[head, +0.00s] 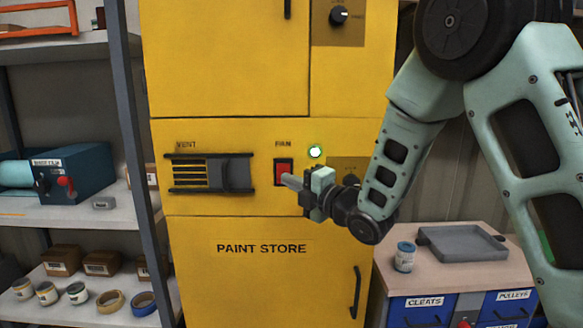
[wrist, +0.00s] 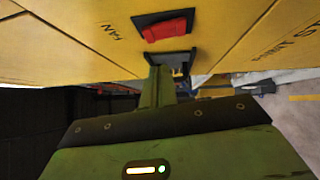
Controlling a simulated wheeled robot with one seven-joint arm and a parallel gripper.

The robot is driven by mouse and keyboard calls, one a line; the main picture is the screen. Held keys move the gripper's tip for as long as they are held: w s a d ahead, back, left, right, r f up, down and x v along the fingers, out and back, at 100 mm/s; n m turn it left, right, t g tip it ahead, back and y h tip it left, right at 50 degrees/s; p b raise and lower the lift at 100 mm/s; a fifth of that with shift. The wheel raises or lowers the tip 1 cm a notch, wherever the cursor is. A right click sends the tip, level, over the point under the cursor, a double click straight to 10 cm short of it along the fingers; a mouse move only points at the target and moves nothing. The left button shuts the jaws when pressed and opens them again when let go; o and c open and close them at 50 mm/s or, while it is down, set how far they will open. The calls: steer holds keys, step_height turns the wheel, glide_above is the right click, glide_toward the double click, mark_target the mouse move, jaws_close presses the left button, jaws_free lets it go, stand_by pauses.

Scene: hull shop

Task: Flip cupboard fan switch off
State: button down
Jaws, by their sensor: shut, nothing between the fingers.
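The fan switch (head: 283,168) is a red rocker in a dark frame under the label FAN on the yellow PAINT STORE cupboard (head: 225,285). In the wrist view the red rocker (wrist: 166,29) shows just beyond the fingertips (wrist: 170,60). I cannot tell whether the fingers touch it.
A vent slider (head: 230,173) is left of the switch. A knob panel (head: 349,170) is partly hidden behind my gripper. A door handle (head: 355,292) is below. Shelves (head: 75,213) stand left; a bench (head: 450,273) with a can and tray stands right.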

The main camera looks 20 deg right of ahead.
mark_target(281, 169)
steer(key=shift+w+d+r+p, duration=0.1)
steer(key=shift+w+d+p, duration=0.15)
steer(key=shift+w, duration=0.4)
steer(key=shift+w+d+r+p, duration=0.1)
steer(key=shift+w+p, duration=0.1)
steer(key=shift+w, duration=0.45)
steer(key=shift+w+d+r+p, duration=0.1)
steer(key=shift+w+d+p, duration=0.15)
steer(key=shift+w, duration=0.4)
steer(key=shift+w, duration=0.2)
